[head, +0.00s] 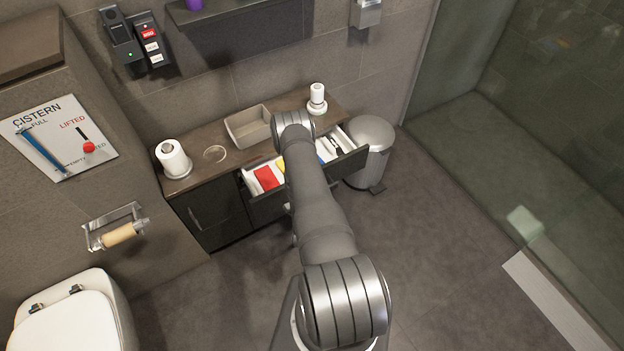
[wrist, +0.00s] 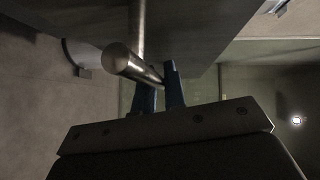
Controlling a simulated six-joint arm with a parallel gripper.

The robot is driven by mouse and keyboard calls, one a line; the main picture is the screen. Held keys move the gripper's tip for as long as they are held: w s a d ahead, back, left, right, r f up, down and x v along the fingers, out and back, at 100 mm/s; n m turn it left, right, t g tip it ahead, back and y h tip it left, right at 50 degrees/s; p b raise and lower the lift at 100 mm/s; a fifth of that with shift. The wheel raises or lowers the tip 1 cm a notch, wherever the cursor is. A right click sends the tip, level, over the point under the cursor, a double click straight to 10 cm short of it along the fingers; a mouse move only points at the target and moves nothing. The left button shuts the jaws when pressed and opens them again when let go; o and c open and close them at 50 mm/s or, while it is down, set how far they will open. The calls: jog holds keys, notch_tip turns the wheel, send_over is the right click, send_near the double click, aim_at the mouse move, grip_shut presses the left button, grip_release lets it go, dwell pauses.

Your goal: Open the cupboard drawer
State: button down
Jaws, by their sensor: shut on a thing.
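The cupboard drawer (head: 352,163) stands pulled out from the dark cupboard (head: 208,214) in the head view. Red, yellow, blue and white items lie inside it. My arm crosses over its middle and hides part of it, along with the handle and my gripper. In the wrist view, the two blue fingers of my gripper (wrist: 161,80) are shut on a round metal bar handle (wrist: 126,62). The dark drawer front (wrist: 200,28) is beside the handle.
A tray (head: 248,127), a paper roll (head: 173,158), a glass (head: 215,154) and a white bottle (head: 317,98) stand on the counter. A metal bin (head: 370,140) is close to the drawer's right end. A toilet (head: 70,320) is at lower left.

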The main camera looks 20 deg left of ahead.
jog(key=shift+s+d, duration=1.25)
jog(key=c, duration=1.5)
grip_release()
jog(key=s+r, duration=0.2)
jog(key=s, duration=1.5)
jog(key=shift+r, duration=0.2)
jog(key=shift+s+a, duration=0.1)
jog(key=w+f, duration=0.2)
jog(key=w, duration=1.2)
jog(key=shift+w, duration=0.25)
